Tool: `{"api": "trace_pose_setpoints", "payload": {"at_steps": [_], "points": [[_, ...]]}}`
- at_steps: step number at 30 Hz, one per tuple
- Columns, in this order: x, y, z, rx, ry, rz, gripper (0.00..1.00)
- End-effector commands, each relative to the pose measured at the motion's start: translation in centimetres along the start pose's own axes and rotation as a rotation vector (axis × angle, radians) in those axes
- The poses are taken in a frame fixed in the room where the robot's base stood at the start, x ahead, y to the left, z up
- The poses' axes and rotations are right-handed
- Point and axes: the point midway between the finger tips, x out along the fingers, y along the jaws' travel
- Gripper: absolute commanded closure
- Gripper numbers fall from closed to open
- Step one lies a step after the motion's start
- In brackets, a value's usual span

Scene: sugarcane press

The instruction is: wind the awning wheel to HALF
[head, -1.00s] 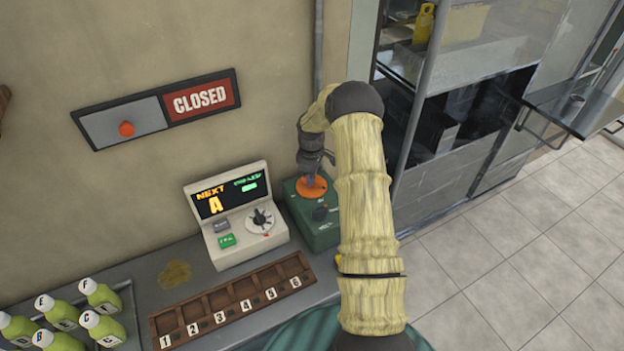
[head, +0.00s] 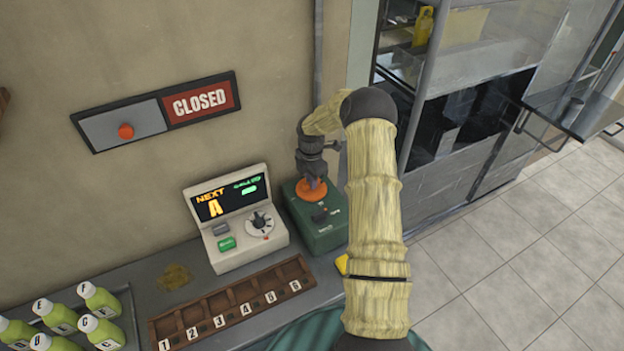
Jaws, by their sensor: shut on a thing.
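An orange wheel (head: 307,193) sits on top of a green box (head: 318,229) on the counter, beside the wall. My gripper (head: 313,178) points down onto this wheel and is shut on it. The fingers hide part of the wheel. Small dark controls and faint lettering show on the front of the green box, too small to read. I cannot tell which mark the wheel stands at.
Left of the box is a cream console (head: 238,220) with a screen reading NEXT A. A numbered wooden rack (head: 235,308) lies in front. Labelled green bottles (head: 98,299) stand at far left. A CLOSED sign (head: 200,101) hangs on the wall. Open floor lies right.

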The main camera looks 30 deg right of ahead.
Motion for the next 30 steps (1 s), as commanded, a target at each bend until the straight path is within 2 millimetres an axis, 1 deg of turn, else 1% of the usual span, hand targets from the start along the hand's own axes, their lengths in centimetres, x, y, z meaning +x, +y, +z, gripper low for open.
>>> {"api": "trace_pose_setpoints", "payload": {"at_steps": [12,18,24,30], "points": [[-0.24,0.1,0.2,-0.387,-0.004,0.004,1.0],[-0.23,0.1,0.25,-0.531,-0.005,0.004,1.0],[-0.26,0.16,0.23,-0.62,-0.006,0.005,1.0],[-0.27,0.19,0.24,-0.655,-0.007,0.006,1.0]]}}
